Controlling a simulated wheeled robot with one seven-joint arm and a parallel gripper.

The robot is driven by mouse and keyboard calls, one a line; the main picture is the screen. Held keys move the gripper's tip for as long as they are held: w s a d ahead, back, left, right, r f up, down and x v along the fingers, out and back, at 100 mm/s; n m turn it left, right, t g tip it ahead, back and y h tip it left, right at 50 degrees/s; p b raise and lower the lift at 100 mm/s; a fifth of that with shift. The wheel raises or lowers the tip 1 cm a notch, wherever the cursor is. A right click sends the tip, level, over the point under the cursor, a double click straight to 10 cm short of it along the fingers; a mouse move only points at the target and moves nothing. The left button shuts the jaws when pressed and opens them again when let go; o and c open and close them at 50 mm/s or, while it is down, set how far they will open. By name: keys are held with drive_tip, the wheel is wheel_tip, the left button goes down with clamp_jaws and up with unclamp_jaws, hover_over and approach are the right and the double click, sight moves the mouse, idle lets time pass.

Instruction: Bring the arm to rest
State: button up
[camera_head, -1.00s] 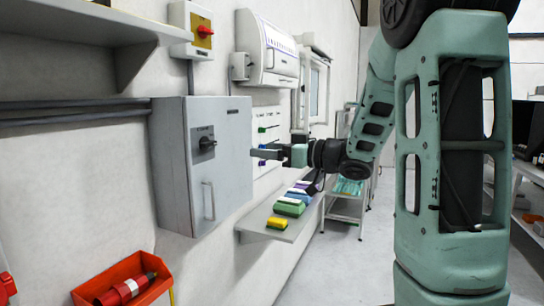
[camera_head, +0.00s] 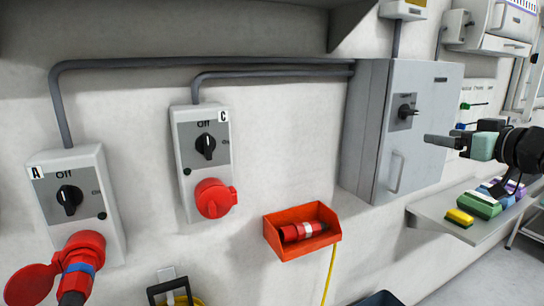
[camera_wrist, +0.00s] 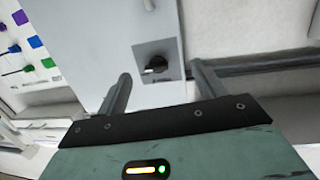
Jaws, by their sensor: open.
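My gripper (camera_head: 440,141) is at the right of the head view, in front of the grey wall cabinet (camera_head: 428,120) near its right edge. In the wrist view my gripper (camera_wrist: 160,88) shows two fingers spread well apart with nothing between them. Beyond the fingers the cabinet's face also shows in the wrist view (camera_wrist: 115,40), with a black rotary switch on it (camera_wrist: 155,64). The same switch shows in the head view (camera_head: 405,111), above a door handle. Most of my arm is outside the head view.
Switch box A (camera_head: 100,195) has a red plug in it; switch box C (camera_head: 187,150) has a red socket. Both knobs point to Off. A red bin (camera_head: 287,248) holds a red connector (camera_head: 303,231). A shelf (camera_head: 425,208) with coloured boxes is at the right, below my gripper.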

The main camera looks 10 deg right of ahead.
drive_tip(key=s+a+f+n+g+h, duration=0.1)
drive_tip(key=s+a+f+g, duration=0.4)
drive_tip(key=a, duration=0.6)
drive_tip(key=s+a+f+g+h, duration=0.1)
drive_tip(key=a+f+g, duration=0.2)
drive_tip(key=a+f, duration=0.6)
drive_tip(key=s+a+f+n+g, duration=0.1)
drive_tip(key=s+a+g, duration=0.1)
drive_tip(key=s, duration=0.5)
drive_tip(key=s+a+f+n+g+h, duration=0.1)
drive_tip(key=s+a+f+g, duration=0.1)
drive_tip(key=s, duration=0.6)
drive_tip(key=s+a+f+n+g, duration=0.1)
drive_tip(key=s+a+g, duration=0.3)
drive_tip(key=s, duration=0.3)
drive_tip(key=shift+s+a+f+n, duration=0.15)
drive_tip(key=shift+a+f+n, duration=0.2)
drive_tip(key=shift+a, duration=0.55)
drive_tip(key=shift+r, duration=0.1)
